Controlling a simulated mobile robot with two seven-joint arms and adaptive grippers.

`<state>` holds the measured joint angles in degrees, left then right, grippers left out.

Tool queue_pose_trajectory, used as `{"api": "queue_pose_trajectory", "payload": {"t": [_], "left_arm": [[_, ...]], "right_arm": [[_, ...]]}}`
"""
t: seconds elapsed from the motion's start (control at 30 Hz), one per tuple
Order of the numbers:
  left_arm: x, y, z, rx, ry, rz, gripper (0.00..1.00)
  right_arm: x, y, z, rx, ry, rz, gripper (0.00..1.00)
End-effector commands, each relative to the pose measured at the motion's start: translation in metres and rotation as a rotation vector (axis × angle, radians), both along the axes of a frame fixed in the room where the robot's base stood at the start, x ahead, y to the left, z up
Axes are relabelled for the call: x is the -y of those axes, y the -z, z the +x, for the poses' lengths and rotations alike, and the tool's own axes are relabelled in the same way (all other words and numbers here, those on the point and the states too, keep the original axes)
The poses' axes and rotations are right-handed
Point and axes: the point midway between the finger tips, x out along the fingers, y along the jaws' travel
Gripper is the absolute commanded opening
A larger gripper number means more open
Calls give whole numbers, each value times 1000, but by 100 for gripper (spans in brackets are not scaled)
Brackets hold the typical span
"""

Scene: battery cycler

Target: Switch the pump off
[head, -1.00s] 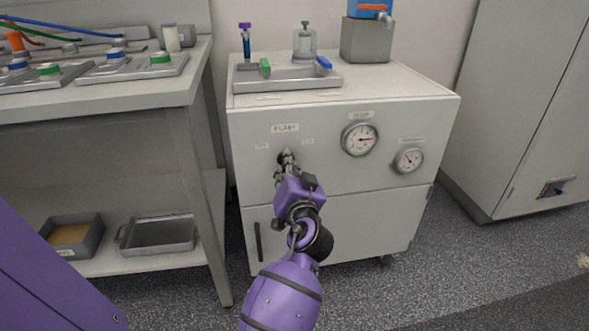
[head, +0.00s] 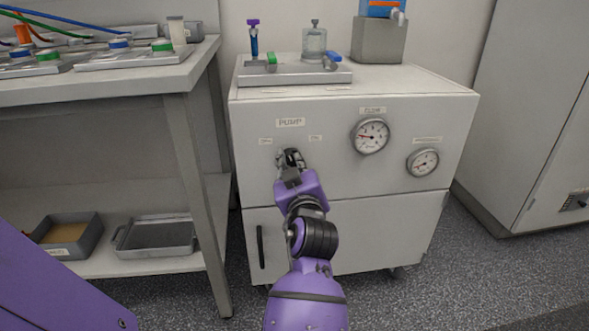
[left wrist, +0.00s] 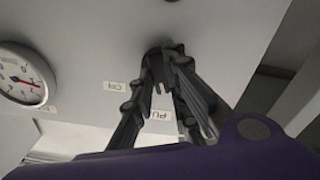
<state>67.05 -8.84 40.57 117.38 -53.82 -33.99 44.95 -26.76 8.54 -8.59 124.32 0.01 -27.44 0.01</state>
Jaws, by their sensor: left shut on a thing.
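The pump knob (head: 292,154) is a small dark knob on the white cabinet's front (head: 335,160), below the label "PUMP" (head: 290,123). A small label, seemingly "OFF" (head: 265,141), is at its left and "ON" (head: 315,138) at its right. My left gripper (head: 288,161) is shut on the knob, and its fingers hide most of it, so the knob's pointing direction cannot be told. In the left wrist view the dark fingers (left wrist: 161,70) converge at the panel. The flow gauge (head: 370,136) has its needle pointing left. My right gripper is not in view.
A smaller gauge (head: 423,162) is to the right on the panel. A tray (head: 290,76) with fittings and a grey block (head: 379,40) stand on top. A bench (head: 140,82) stands at left, a tall cabinet (head: 530,110) at right.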

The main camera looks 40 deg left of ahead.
Motion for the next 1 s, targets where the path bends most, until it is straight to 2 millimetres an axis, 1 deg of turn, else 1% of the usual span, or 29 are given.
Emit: {"api": "queue_pose_trajectory", "payload": {"t": [0.1,0.33,0.87,0.9,1.0], "left_arm": [[0,1,0,50,1,-43,0],[0,0,0,107,0,-92,0],[0,-1,0,127,1,-107,0],[0,-1,0,127,1,-107,17],[0,-1,0,126,1,-106,30]], "right_arm": [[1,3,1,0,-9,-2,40],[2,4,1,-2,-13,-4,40],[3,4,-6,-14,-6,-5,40],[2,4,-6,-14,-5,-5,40],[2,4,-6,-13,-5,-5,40]]}}
